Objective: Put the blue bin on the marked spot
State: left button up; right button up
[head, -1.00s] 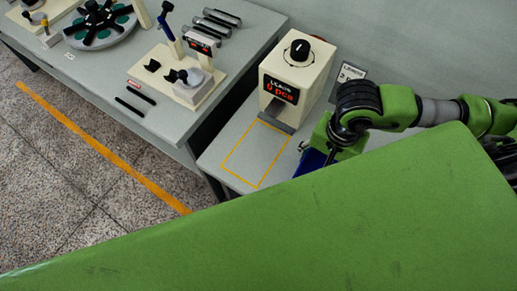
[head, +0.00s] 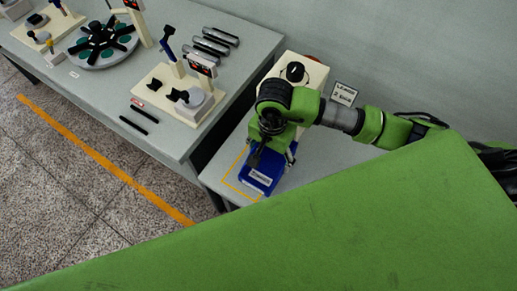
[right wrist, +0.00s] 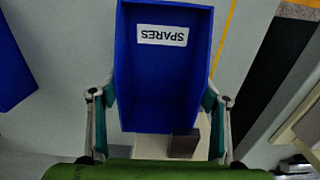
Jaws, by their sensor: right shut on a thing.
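The blue bin (head: 262,178) with a white label is in my right gripper (head: 272,152) at the small table in the head view. In the right wrist view the bin (right wrist: 160,75) looks empty, its label reads SPARES upside down, and the fingers (right wrist: 160,108) are shut on its two sides. The marked spot is a yellow outline (head: 233,187) on the table. Its left and front lines show; the bin and my arm cover much of the rest. I cannot tell whether the bin touches the table. My left gripper is out of view.
The cream counter device (head: 314,72) stands just behind the bin, partly hidden by my arm. Another blue thing (right wrist: 12,60) is at the left of the right wrist view. A larger workbench (head: 165,145) with fixtures lies to the left.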

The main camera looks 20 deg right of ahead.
jog(key=w+a+p, duration=0.1)
jog(key=w+a, duration=0.1)
jog(key=w, duration=0.1)
jog(key=shift+a+r, duration=0.1)
jog(key=shift+a, duration=0.2)
jog(key=shift+d+f+p, duration=0.1)
jog(key=shift+f+p, duration=0.4)
jog(key=shift+f, duration=0.3)
jog(key=shift+s+d, duration=0.1)
jog(key=shift+f+b, duration=0.25)
jog(key=shift+b, duration=0.05)
jog(key=o, duration=1.2)
jog(key=shift+c, duration=0.2)
jog(key=shift+r, duration=0.1)
